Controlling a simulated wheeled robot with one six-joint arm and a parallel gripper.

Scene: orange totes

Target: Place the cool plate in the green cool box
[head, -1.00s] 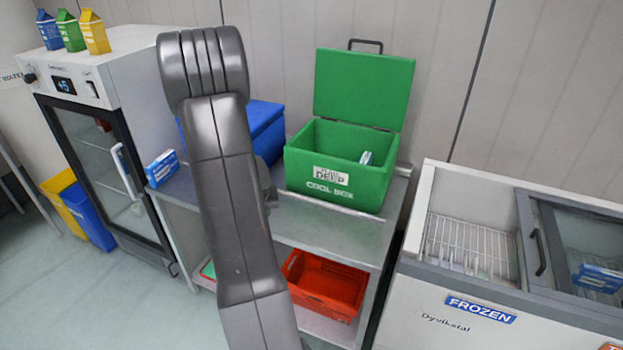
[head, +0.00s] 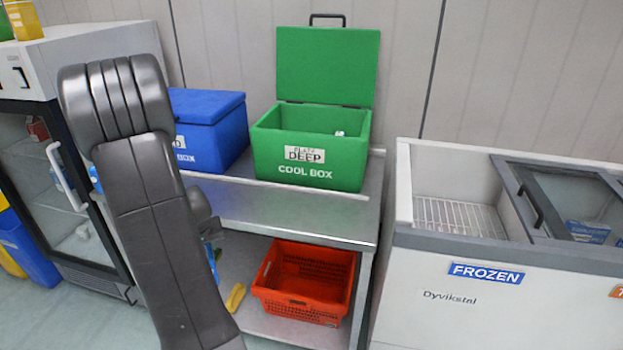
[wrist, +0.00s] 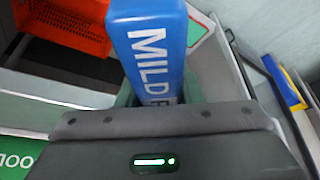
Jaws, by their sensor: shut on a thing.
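The green cool box (head: 308,178) stands on the steel bench in the head view, its lid (head: 328,65) raised. Its label reads "PLATE DEEP", and a small pale thing (head: 340,133) shows inside. My gripper (wrist: 157,98) is shut on a blue cool plate (wrist: 150,45) with white lettering beginning "MILD" in the wrist view. A corner of the green box (wrist: 20,160) shows there at lower left, apart from the plate.
A closed blue box (head: 210,135) stands left of the green one on the bench (head: 290,212). A red crate (head: 305,300) sits on the lower shelf. A white freezer (head: 470,310) stands at right, a glass-door fridge (head: 60,190) at left. The bench front is clear.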

